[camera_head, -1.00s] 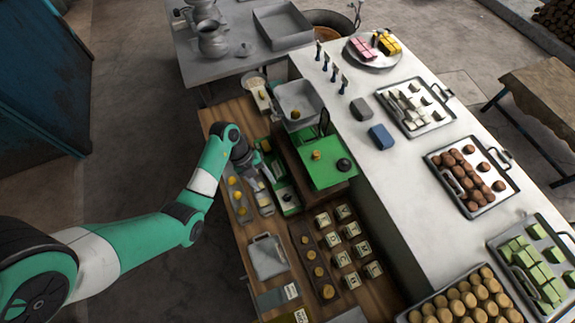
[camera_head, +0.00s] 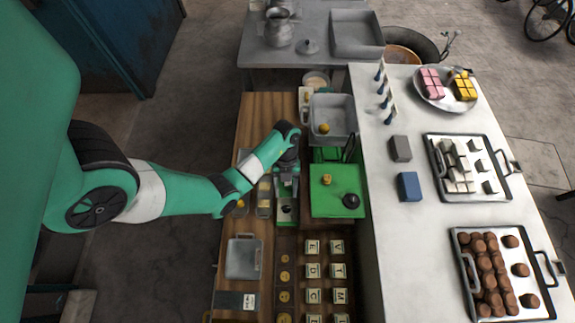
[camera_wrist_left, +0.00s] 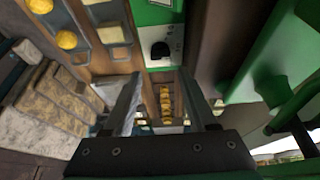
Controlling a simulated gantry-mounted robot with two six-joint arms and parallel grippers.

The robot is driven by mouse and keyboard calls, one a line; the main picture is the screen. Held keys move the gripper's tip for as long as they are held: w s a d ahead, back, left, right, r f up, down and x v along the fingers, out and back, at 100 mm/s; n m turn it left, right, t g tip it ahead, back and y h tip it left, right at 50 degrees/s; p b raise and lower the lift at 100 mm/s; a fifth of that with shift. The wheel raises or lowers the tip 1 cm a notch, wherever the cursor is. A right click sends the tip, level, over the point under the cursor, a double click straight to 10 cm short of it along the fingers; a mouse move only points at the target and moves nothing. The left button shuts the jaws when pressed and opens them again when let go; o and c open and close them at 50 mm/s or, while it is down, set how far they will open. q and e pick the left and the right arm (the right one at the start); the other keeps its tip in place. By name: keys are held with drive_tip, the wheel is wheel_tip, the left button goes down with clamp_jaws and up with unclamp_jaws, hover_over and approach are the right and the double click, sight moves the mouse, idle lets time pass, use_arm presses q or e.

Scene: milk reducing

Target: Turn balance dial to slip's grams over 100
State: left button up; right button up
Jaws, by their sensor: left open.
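The green balance has a grey pan (camera_head: 332,112) at the back and a green top (camera_head: 337,190) with a dark knob (camera_head: 351,201). A small pale panel (camera_head: 287,217) with a black knob sits low beside it. The wrist view shows this black dial-like knob (camera_wrist_left: 160,50) on a white face in a green housing. My left gripper (camera_head: 287,190) is over this panel, pointing down. Its two fingers (camera_wrist_left: 162,95) are apart and empty, and the knob is beyond them, not between them. A white slip (camera_head: 249,301) lies on a dark plate; its writing is unreadable. My right gripper is out of view.
Letter tiles (camera_head: 312,270) and a row of brass discs (camera_head: 285,275) lie in front. A grey tray (camera_head: 244,257) is at the front left. The white counter (camera_head: 385,250) stands close on the right. Yellow pieces lie in trays left of the gripper.

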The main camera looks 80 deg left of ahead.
sight(286, 208)
use_arm(q)
drive_tip(key=x, duration=0.7)
drive_tip(key=shift+d+f, duration=0.1)
clamp_jaws()
